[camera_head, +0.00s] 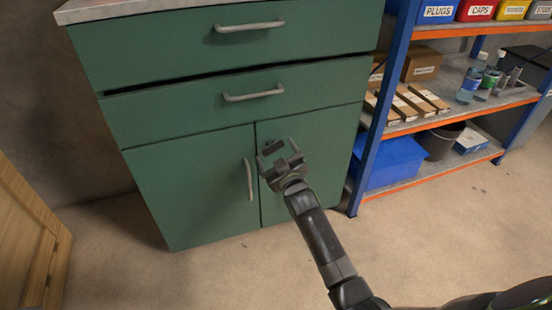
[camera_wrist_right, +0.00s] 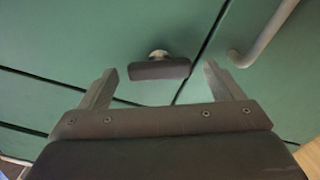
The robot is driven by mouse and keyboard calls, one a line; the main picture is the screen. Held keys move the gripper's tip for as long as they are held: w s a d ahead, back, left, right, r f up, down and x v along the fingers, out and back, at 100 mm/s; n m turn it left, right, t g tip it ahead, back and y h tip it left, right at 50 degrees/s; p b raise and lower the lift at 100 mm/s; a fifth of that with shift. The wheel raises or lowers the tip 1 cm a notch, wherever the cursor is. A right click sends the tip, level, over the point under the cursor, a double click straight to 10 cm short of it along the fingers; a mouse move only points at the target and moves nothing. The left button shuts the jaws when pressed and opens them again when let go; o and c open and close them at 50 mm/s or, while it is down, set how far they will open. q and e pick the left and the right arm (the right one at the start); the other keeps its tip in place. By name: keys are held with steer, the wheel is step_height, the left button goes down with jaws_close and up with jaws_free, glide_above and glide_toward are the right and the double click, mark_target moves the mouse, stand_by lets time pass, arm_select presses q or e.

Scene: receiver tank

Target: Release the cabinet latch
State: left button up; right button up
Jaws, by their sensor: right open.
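The green cabinet (camera_head: 190,195) has two lower doors, both closed. The latch, a dark bar-shaped knob (camera_wrist_right: 160,69) on a round metal stub, sits beside the seam between the doors. In the head view the latch (camera_head: 271,146) shows just beyond my right gripper's fingers. My right gripper (camera_head: 278,155) is open in front of the right door; it also shows in the right wrist view (camera_wrist_right: 160,85). The latch lies between and ahead of its two fingers there, with a gap on each side and no visible contact. My left gripper is not in view.
A curved door handle (camera_head: 248,180) stands out on the left door, close to my right gripper. Two drawers are above, the lower with a handle (camera_head: 253,95). A blue-and-orange shelf rack (camera_head: 376,120) stands to the right. The floor in front is clear.

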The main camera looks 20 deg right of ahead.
steer(key=shift+w, duration=0.25)
steer(key=c, duration=1)
steer(key=m, duration=0.5)
steer(key=shift+b, duration=0.35)
steer(key=o, duration=1)
steer(key=shift+s, duration=0.15)
